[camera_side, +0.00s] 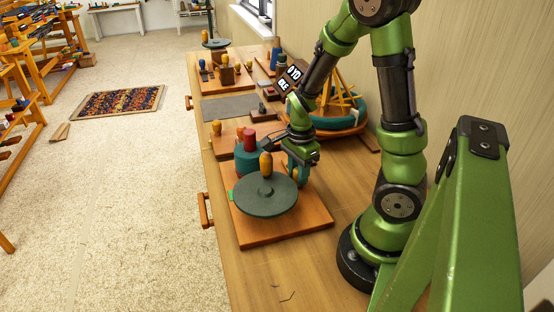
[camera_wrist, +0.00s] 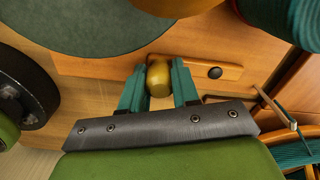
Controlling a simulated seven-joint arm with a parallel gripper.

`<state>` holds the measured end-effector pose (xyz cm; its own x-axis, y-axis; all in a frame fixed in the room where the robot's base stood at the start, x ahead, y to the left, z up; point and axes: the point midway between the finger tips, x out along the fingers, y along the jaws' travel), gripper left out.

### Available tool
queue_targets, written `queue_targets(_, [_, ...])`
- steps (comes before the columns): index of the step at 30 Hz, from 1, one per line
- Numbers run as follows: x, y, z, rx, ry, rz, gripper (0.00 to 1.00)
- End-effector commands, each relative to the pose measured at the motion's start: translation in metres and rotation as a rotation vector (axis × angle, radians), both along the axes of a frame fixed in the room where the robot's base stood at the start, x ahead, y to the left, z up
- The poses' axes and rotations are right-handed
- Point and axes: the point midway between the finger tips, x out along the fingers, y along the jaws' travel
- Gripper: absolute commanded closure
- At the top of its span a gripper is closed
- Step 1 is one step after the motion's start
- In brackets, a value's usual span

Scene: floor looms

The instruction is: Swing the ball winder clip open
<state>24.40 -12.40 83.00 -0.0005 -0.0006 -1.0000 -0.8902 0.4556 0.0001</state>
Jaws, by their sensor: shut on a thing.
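The ball winder has a wooden base board (camera_side: 297,227) with a dark green disc (camera_side: 266,199) and an upright wooden handle (camera_side: 266,163). In the wrist view, the clip (camera_wrist: 205,70) is a narrow wooden bar with a dark round pivot (camera_wrist: 215,73) and a yellow-brown knob (camera_wrist: 159,79). My gripper (camera_wrist: 158,88) has its teal fingers on either side of the knob, shut on it. The bar lies near the edge of the disc (camera_wrist: 85,20). In the side view my gripper (camera_side: 297,176) is low behind the disc, and the clip is mostly hidden by it.
A red and teal cone (camera_side: 249,146) stands on the board behind the disc, close to my gripper. A round teal-rimmed wooden loom (camera_side: 340,118) is against the wall. Other small boards (camera_side: 224,78) lie farther back. The bench front (camera_side: 275,275) is mostly clear.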

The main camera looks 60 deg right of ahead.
Motion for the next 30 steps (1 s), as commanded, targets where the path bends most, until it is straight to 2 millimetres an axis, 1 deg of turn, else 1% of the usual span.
queue_targets(14, [0.0014, 0.0013, 0.0009, 0.004, -0.002, -0.021, 1.00])
queue_targets(15, [0.0014, 0.0013, 0.0009, 0.003, -0.003, -0.020, 0.64])
queue_targets(19, [0.0013, 0.0012, 0.0006, 0.002, -0.002, -0.018, 0.44])
queue_targets(27, [0.0009, 0.0009, 0.0007, 0.002, -0.001, -0.015, 0.44])
queue_targets(30, [0.0018, 0.0010, 0.0054, 0.001, -0.004, -0.013, 0.44])
